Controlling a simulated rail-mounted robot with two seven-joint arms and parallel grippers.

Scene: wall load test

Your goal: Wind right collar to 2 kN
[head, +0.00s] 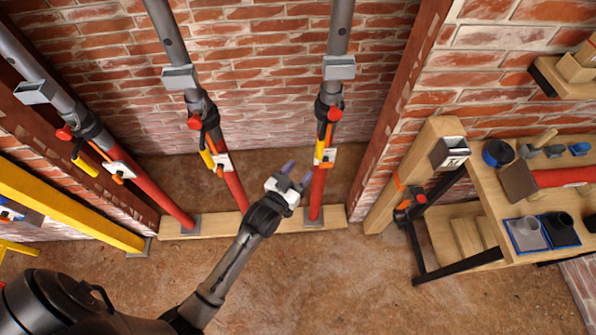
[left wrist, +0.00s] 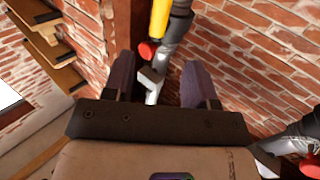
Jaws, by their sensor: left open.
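Three props stand in a row, each with a grey upper tube, a red lower tube and a dark collar. The right prop's collar (head: 327,106) has a red knob (head: 335,115) and a yellow and orange handle (head: 322,146) hanging below it. A small white plate (head: 326,156) sits lower on that prop. My left gripper (head: 297,174) is open and empty, just left of the right prop's red tube, below the collar. In the left wrist view, a red knob (left wrist: 148,50), a yellow handle (left wrist: 160,17) and a pale bracket (left wrist: 151,82) show beyond the spread fingers. Any load reading is too small to read.
The props stand on a timber board (head: 279,222) before a brick wall. The middle prop's collar (head: 198,106) and left prop's collar (head: 87,127) are to the left. A wooden bench (head: 490,205) with tools stands right. The floor in front is clear.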

